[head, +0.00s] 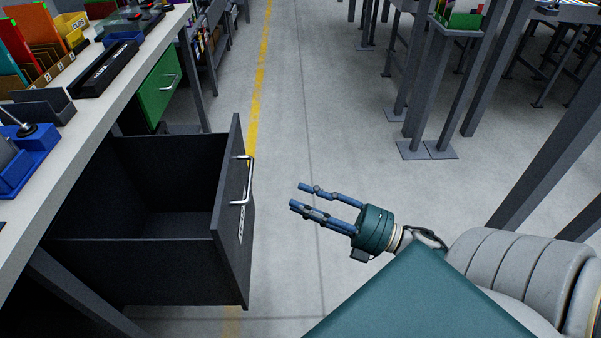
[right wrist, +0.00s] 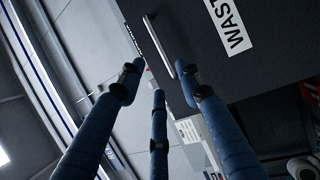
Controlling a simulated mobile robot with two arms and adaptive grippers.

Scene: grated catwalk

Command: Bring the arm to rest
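My right arm comes in from the lower right in the head view. Its teal gripper with blue fingers (head: 299,197) hangs over the floor, pointing left, to the right of an open dark drawer. The fingers are spread and nothing is between them. In the right wrist view the fingers (right wrist: 158,85) also stand apart and empty, with the drawer front beyond them. My left gripper is in neither view.
The empty drawer (head: 232,255) is pulled out from under the workbench (head: 120,75); its metal handle (head: 247,180) faces my gripper. A "WAST..." label (right wrist: 228,25) shows on its front. A green drawer (head: 157,88) is shut behind. The floor (head: 340,120) ahead is clear.

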